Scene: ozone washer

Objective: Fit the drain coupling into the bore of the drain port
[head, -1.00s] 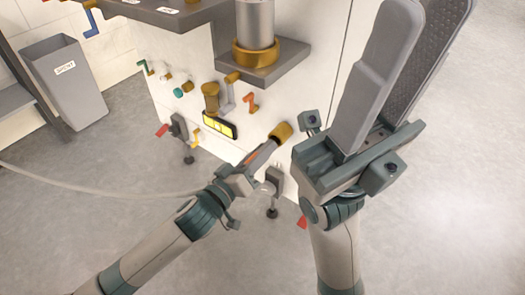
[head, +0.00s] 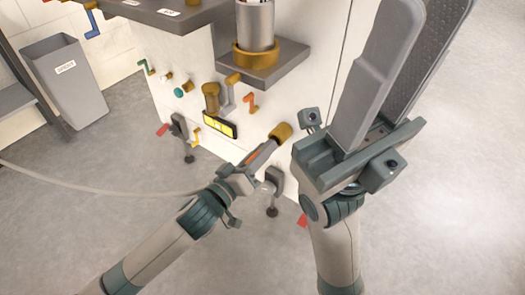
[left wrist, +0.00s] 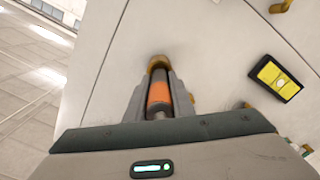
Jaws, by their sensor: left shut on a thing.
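The drain coupling (left wrist: 159,95), a dark cylinder with an orange band, is held between the fingers of my left gripper (head: 262,153). The gripper is shut on it. The drain port (head: 281,132) is a brass collar low on the white washer wall. It also shows in the left wrist view (left wrist: 157,62), just beyond the coupling. The coupling's front end is lined up with the collar and appears to meet it. How deep it sits in the bore is hidden. My right gripper (head: 405,55) stands to the right, fingers apart, with nothing visible between them.
A pale hose (head: 100,187) runs over the floor from the left to my left gripper. The washer wall carries a yellow panel (head: 219,125), a brass fitting (head: 211,98) and coloured handles. A shelf with a brass ring (head: 256,55) juts out above. A grey bin (head: 68,85) stands far left.

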